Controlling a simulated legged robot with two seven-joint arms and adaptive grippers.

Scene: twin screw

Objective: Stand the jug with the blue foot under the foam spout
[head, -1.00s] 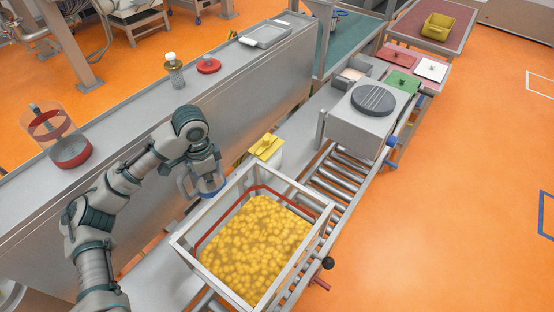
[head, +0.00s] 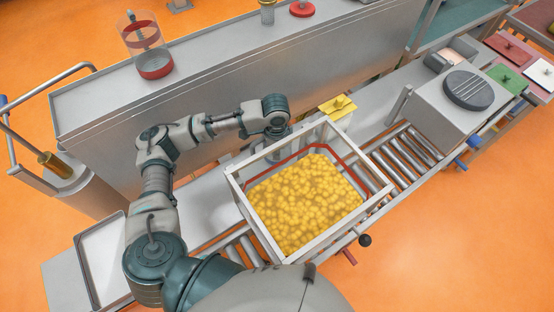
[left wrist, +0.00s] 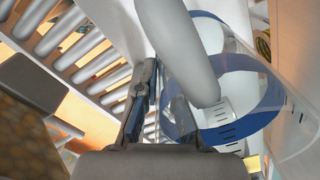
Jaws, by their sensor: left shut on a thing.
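The jug with the blue foot (left wrist: 294,120) is a clear vessel with blue bands, at the right of the left wrist view. My left gripper (left wrist: 164,88) is shut on its pale handle (left wrist: 185,50), with one finger on each side. In the head view my left wrist hangs between the grey counter and the crate, and it hides most of the gripper and jug. I cannot tell from this whether the jug touches anything below. A similar clear jug with a red foot (head: 155,71) stands on the counter. I cannot make out the foam spout. My right gripper is not in view.
A white-framed crate (head: 240,188) of yellow pieces stands on the roller conveyor (head: 402,160), close beside my left wrist. A yellow knobbed lid (head: 338,107) is behind it. The long grey counter (head: 215,75) forms a wall behind my arm. A grey box with a round dark top (head: 468,90) stands right.

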